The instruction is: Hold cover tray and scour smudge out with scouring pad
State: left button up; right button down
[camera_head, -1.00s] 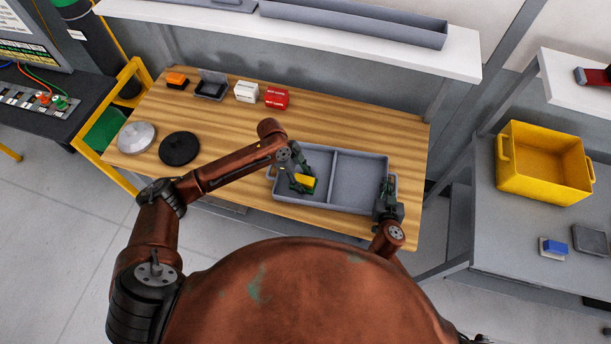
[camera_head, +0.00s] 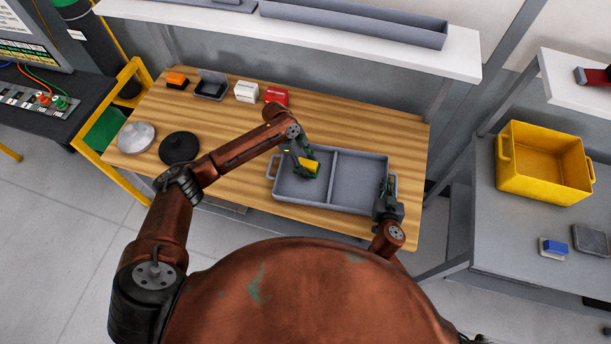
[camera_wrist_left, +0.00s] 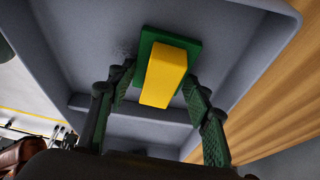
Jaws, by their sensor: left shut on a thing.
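The grey cover tray (camera_head: 350,205) has two compartments and lies on the wooden table. The scouring pad (camera_head: 311,165), yellow with a green base, is in its left compartment. My left gripper (camera_head: 306,166) is shut on the pad; in the left wrist view the pad (camera_wrist_left: 168,75) sits between the fingers (camera_wrist_left: 160,90). A faint dark smudge (camera_wrist_left: 122,52) shows on the tray floor beside the pad in the left wrist view. My right gripper (camera_head: 385,192) is at the tray's right end by its handle; whether its fingers are closed on it is too small to tell.
A silver disc (camera_head: 136,137) and a black disc (camera_head: 179,148) lie at the table's left. An orange block (camera_head: 177,81), a small dark open box (camera_head: 211,86), a white box (camera_head: 246,91) and a red box (camera_head: 277,96) stand at the back. A yellow bin (camera_head: 545,162) is on the right bench.

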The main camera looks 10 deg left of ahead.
aim_at(307, 186)
pick_arm(q)
jog(key=shift+w+f, duration=0.1)
jog(key=shift+w, duration=0.1)
jog(key=shift+s, duration=3.8)
notch_tip(307, 186, up, 7)
pick_arm(e)
jog(key=c, duration=2.1)
grip_release()
jog(key=shift+s, duration=0.1)
